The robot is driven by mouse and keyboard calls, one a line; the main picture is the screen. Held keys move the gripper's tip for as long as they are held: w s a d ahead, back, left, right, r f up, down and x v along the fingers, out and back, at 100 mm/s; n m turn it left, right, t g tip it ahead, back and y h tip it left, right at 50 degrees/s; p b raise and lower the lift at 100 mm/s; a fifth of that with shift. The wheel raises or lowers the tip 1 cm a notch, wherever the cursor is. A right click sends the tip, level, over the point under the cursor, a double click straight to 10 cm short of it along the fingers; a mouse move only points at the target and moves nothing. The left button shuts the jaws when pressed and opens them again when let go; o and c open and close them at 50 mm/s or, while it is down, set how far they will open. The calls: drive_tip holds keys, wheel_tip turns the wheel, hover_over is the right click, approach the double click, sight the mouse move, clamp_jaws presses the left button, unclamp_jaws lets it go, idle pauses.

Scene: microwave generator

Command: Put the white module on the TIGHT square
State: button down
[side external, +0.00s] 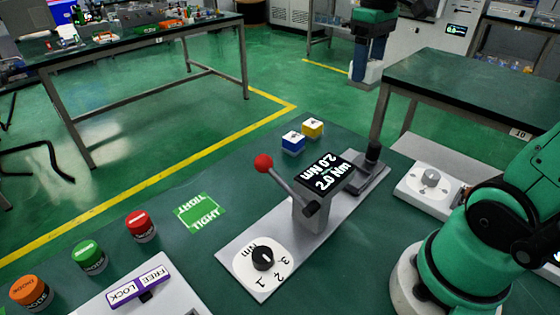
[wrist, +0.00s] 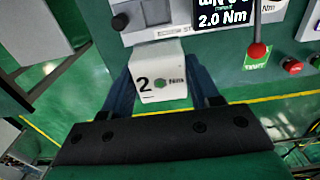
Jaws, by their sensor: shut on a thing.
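The white module (wrist: 160,72), a block marked "2" and "Nm", is held between the two fingers of my gripper (wrist: 162,84) in the wrist view. The gripper is shut on its sides. The TIGHT square (side external: 201,213) is a green patch on the bench, bare, left of the torque device in the side view. It also shows small at the upper right of the wrist view (wrist: 257,61), well apart from the module. My gripper and the module are not visible in the side view, where my arm is at the right.
The torque device (side external: 308,212) has a red-knobbed lever, a "2.0 Nm" display (side external: 325,172) and a dial (side external: 263,258). A blue block (side external: 293,142) and yellow block (side external: 312,128) stand behind. Red (side external: 141,225), green (side external: 89,256) and orange (side external: 30,291) buttons line the left.

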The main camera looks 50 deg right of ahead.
drive_tip(key=w+a+r, duration=0.1)
drive_tip(key=w+a, duration=0.3)
drive_tip(key=w, duration=0.1)
hover_over(199, 212)
wheel_tip(199, 212, down, 18)
drive_tip(key=shift+w+f, duration=0.1)
drive_tip(key=shift+f, duration=2.25)
drive_tip(key=shift+f, duration=0.15)
drive_tip(key=shift+c, duration=1.1)
unclamp_jaws()
